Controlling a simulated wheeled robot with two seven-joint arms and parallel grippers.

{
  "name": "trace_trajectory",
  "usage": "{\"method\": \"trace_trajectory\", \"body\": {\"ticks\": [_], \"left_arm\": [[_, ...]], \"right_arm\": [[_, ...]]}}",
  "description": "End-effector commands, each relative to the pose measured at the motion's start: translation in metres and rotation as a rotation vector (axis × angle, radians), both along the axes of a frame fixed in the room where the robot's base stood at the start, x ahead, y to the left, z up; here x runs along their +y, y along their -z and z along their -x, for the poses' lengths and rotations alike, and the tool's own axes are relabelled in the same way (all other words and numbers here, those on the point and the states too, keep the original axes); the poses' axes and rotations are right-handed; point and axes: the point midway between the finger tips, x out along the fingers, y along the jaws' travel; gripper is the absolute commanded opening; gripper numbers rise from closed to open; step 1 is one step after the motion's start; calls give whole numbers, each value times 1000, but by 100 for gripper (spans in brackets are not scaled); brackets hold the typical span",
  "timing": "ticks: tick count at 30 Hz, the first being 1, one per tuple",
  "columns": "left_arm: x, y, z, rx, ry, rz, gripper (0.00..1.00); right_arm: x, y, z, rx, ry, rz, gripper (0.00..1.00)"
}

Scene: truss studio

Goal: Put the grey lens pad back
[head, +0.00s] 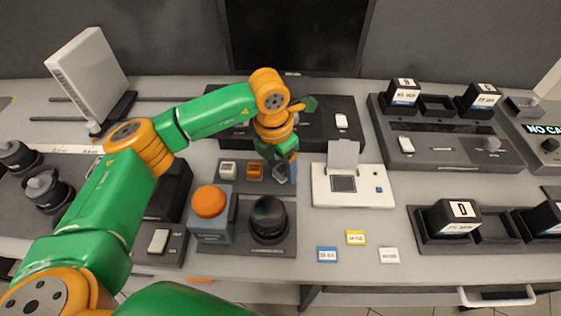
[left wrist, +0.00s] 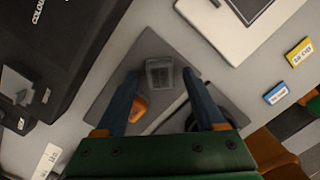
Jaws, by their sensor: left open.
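The grey lens pad (head: 281,173) is a small grey block on the dark mat, at the right end of a short row of pads; it also shows in the left wrist view (left wrist: 160,73). My left gripper (head: 287,168) points down over it and partly hides it in the head view. In the left wrist view the two fingers of my left gripper (left wrist: 159,80) are apart, with the pad at the gap between their tips. I cannot tell whether they touch it. My right gripper is in neither view.
An orange pad (head: 254,171) and a pale pad (head: 227,169) sit left of the grey one. An orange-topped block (head: 209,203) and a dark round lens (head: 269,219) stand in front. A white device (head: 352,192) lies right. Coloured cards (head: 355,237) lie on the table.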

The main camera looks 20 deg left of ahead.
Motion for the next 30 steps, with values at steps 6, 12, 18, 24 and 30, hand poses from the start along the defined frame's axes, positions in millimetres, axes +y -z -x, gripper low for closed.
{"method": "trace_trajectory", "body": {"ticks": [6,12,18,24,30], "left_arm": [[2,-33,2,-8,0,1,71],[5,-88,8,-5,-1,1,71],[7,-119,12,-2,0,1,71],[7,-123,13,0,1,0,71],[7,-123,13,0,0,0,71]], "right_arm": [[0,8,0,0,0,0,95],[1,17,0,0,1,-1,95],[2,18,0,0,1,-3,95],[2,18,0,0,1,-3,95],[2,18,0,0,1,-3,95]]}}
